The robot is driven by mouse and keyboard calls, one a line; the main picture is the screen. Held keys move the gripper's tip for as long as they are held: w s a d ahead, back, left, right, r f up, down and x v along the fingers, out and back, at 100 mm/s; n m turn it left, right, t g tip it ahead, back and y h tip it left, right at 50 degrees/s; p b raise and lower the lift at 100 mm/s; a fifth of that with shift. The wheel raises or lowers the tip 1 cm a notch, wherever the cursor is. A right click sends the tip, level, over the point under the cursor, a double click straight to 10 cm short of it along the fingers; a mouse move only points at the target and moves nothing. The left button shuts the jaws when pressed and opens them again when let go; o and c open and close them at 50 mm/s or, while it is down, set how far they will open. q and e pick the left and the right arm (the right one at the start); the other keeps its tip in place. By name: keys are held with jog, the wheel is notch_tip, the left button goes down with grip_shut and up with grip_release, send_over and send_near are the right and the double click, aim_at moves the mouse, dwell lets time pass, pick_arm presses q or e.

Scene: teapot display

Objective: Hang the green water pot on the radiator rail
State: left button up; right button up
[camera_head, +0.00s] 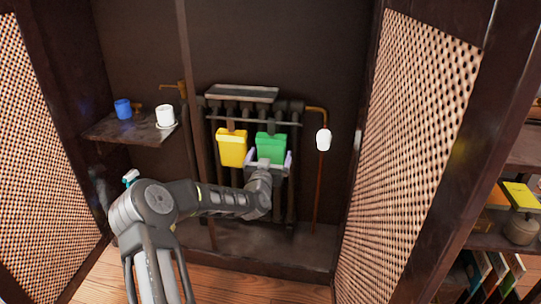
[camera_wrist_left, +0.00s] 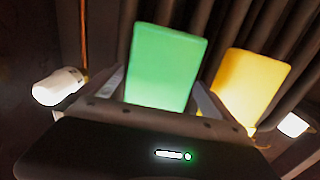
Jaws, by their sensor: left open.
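The green water pot (camera_head: 271,146) is upright at the front of the radiator, right of the yellow pot (camera_head: 232,148). Its brown hook part reaches up to the radiator rail (camera_head: 292,123) and appears to be on it; the exact contact is too small to tell. My left gripper (camera_head: 269,160) is at the lower part of the green pot, with one finger on each side. In the left wrist view the green pot (camera_wrist_left: 165,68) stands between the open fingers (camera_wrist_left: 158,95), with small gaps visible. My right gripper is out of view.
A white lamp-like thing (camera_head: 323,139) is on a copper pipe at the right. A shelf (camera_head: 108,131) at the left holds a blue cup (camera_head: 122,109) and a white cup (camera_head: 165,116). Lattice doors stand open on both sides. The yellow pot is close beside the gripper.

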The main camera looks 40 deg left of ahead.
pick_arm(q)
jog(key=p+v, duration=0.2)
jog(key=v, duration=0.5)
jog(key=shift+s, duration=0.25)
jog(key=shift+d+r, duration=0.1)
jog(key=shift+d, duration=0.05)
